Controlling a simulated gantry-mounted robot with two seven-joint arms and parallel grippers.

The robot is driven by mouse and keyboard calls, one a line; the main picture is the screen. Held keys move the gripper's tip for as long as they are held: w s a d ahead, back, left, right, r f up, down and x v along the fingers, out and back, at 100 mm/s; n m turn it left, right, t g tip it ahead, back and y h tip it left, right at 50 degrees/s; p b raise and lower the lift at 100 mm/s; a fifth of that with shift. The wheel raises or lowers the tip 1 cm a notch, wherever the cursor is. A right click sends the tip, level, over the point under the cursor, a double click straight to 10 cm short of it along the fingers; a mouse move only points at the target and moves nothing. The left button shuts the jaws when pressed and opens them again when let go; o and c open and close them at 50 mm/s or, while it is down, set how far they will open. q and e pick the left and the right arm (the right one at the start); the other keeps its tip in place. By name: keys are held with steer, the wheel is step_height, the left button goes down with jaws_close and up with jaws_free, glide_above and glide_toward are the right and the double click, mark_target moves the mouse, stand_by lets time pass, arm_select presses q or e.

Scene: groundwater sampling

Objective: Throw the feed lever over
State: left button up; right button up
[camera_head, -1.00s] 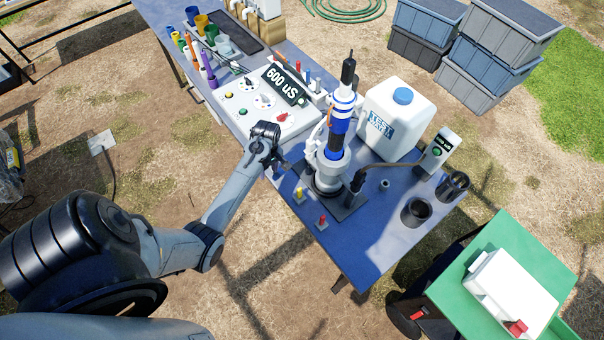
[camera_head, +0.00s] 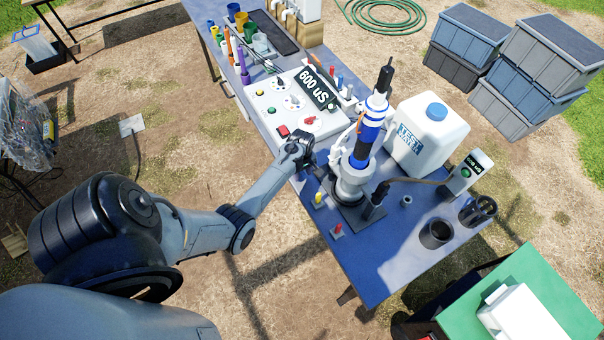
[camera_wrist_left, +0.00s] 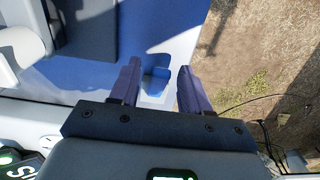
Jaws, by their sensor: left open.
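The control box (camera_head: 262,98) with a 600 uS display (camera_head: 317,88) lies on the blue bench. I cannot tell which is the feed lever. My left gripper (camera_head: 305,167) is at the bench's near edge, just off the box corner. In the left wrist view its open fingers (camera_wrist_left: 158,72) have a small blue piece on a white base (camera_wrist_left: 155,92) showing between them; contact is unclear. My right gripper is not in view.
A white and blue pump column (camera_head: 358,160) stands right of the gripper, with a white jug (camera_head: 427,140) behind it. Yellow (camera_head: 318,198) and red (camera_head: 338,230) pegs stand along the near edge. Black cups (camera_head: 436,233) are at the right end.

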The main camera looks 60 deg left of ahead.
arm_select(q)
steer(key=shift+f, duration=0.45)
jaws_close()
